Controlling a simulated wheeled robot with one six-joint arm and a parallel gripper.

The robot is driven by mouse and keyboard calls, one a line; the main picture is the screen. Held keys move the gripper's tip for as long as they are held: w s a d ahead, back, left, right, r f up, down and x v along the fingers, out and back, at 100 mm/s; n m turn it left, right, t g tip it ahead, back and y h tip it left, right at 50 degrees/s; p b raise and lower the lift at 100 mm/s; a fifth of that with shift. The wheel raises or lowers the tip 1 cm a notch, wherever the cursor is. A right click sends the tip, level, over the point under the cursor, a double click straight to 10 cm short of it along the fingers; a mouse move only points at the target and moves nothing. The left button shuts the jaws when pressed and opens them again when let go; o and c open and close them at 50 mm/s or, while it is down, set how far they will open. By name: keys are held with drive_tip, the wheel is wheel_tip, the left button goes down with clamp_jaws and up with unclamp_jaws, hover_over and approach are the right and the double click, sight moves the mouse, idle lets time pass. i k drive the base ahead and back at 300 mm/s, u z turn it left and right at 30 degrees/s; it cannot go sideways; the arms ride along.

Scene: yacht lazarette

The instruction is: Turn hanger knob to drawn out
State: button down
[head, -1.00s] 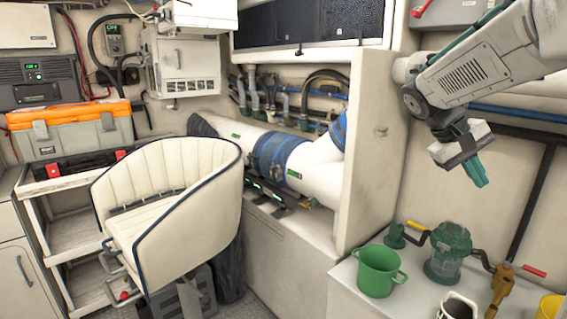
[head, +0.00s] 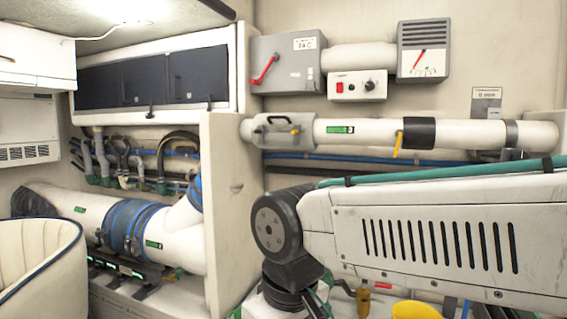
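No part in view is clearly labelled as the hanger knob. A white pipe (head: 365,132) runs along the back wall at upper right. A metal plate with a small orange-yellow knob (head: 294,130) sits at its left end. A yellow lever (head: 398,145) hangs down beside a dark band on the pipe. I cannot tell which of these is the hanger knob, or its setting. My arm crosses the lower right of the head view, in front of and below the pipe. My gripper's fingers are not visible; the wrist runs down to the bottom edge.
Above the pipe are a grey switch box (head: 285,62) with a red lever, a small control box (head: 357,86) and a gauge (head: 424,50). A partition (head: 232,200) stands left of the arm. A yellow container (head: 416,310) shows at the bottom edge.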

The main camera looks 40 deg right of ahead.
sight(519, 155)
drive_tip(key=z, duration=3.8)
drive_tip(key=k, duration=0.8)
drive_tip(key=u, duration=1.1)
